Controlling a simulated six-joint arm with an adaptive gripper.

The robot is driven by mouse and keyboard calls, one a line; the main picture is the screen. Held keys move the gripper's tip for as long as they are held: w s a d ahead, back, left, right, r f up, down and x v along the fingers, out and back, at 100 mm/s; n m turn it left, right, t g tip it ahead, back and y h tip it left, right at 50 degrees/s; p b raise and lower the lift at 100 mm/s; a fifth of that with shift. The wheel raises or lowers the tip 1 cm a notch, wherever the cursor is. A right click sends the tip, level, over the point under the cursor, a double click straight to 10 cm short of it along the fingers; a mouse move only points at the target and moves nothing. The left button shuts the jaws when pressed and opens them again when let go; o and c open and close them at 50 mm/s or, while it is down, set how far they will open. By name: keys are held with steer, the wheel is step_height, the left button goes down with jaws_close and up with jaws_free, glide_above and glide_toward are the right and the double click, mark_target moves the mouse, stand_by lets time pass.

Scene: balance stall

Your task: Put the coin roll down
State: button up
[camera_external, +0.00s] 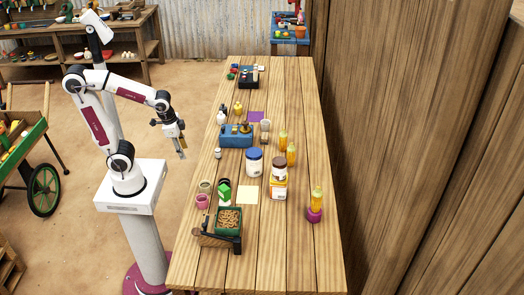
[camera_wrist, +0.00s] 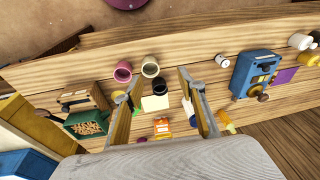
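My gripper (camera_external: 181,150) hangs in the air beside the left edge of the plank table. In the wrist view its two fingers (camera_wrist: 158,78) stand wide apart with nothing gripped between them. A small whitish cylinder stands near the table's left edge (camera_external: 217,153), and a whitish roll shape also lies in the wrist view (camera_wrist: 222,60), right of the fingers. It may be the coin roll, but I cannot tell for sure. It is apart from my gripper. The blue balance box (camera_external: 236,134) with brass parts is just beyond it. A cream square (camera_external: 247,195) and a purple square (camera_external: 255,117) lie flat.
Pink cup (camera_external: 202,201), green carton (camera_external: 224,191) and green tray of nuts (camera_external: 229,219) crowd the near left. Blue-lidded jar (camera_external: 254,163), brown-lidded jar (camera_external: 278,178) and yellow bottles (camera_external: 291,154) stand mid-table. A bottle on a purple base (camera_external: 315,205) stands right. The far right strip is mostly clear.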

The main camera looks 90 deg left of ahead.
steer(key=w+a+f+m+g+y, duration=0.1)
steer(key=w+a+f+m+g, duration=0.15)
steer(key=a+f+m, duration=0.4)
steer(key=w+a+f+m+g+y, duration=0.1)
steer(key=w+a+f+m, duration=0.2)
steer(key=a, duration=0.6)
steer(key=m+t+y, duration=0.1)
steer(key=m+t, duration=0.1)
steer(key=m, duration=0.7)
glide_above(218, 150)
steer(key=d, duration=0.3)
steer(key=shift+a+f+g, duration=0.15)
steer(key=shift+f+g, duration=0.1)
steer(key=shift+f, duration=1.45)
steer(key=shift+s+f, duration=0.1)
steer(key=shift+x, duration=1.2)
steer(key=shift+a+f, duration=0.1)
steer(key=shift+x, duration=2.45)
steer(key=shift+a, duration=0.15)
